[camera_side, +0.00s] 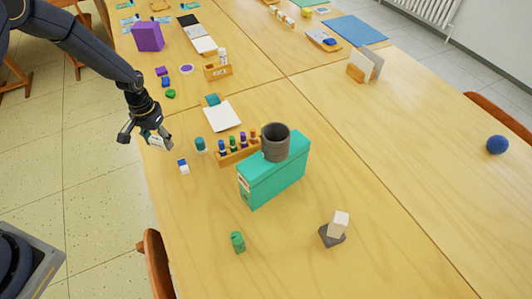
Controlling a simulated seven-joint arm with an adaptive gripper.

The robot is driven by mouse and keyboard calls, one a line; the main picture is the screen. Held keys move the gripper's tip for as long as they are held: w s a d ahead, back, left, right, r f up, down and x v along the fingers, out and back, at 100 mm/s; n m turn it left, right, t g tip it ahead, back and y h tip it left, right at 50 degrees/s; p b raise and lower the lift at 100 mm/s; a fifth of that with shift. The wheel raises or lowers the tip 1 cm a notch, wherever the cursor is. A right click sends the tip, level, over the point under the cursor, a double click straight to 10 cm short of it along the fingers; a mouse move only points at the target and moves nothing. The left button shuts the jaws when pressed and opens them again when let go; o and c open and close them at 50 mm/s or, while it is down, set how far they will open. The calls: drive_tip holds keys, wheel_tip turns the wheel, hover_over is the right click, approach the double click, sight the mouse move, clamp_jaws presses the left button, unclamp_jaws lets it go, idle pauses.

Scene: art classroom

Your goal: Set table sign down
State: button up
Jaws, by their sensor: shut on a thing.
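My gripper (146,134) is at the left, by the near table's left edge and above the surface. It is shut on a small pale thing (157,143), which I take to be the table sign. Most of it is hidden by the fingers, and any writing on it is too small to read. A blue and white block (183,167) lies on the table just below and right of my gripper.
A teal box (273,174) bears a dark grey cup (276,142). Beside it are a wooden rack (239,156) of small bottles and a teal-lidded jar (200,145). A green piece (237,242) and a dark block (331,237) stand nearer. The table's right side is mostly clear.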

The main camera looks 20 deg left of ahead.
sight(169, 153)
drive_tip(key=shift+w+f, duration=0.55)
drive_tip(key=shift+f, duration=0.15)
drive_tip(key=shift+w+f, duration=0.15)
drive_tip(key=shift+f, duration=0.75)
drive_tip(key=shift+w+f, duration=0.1)
drive_tip(key=shift+f, duration=0.8)
drive_tip(key=shift+f, duration=0.15)
drive_tip(key=o, duration=0.8)
drive_tip(key=shift+o, duration=0.2)
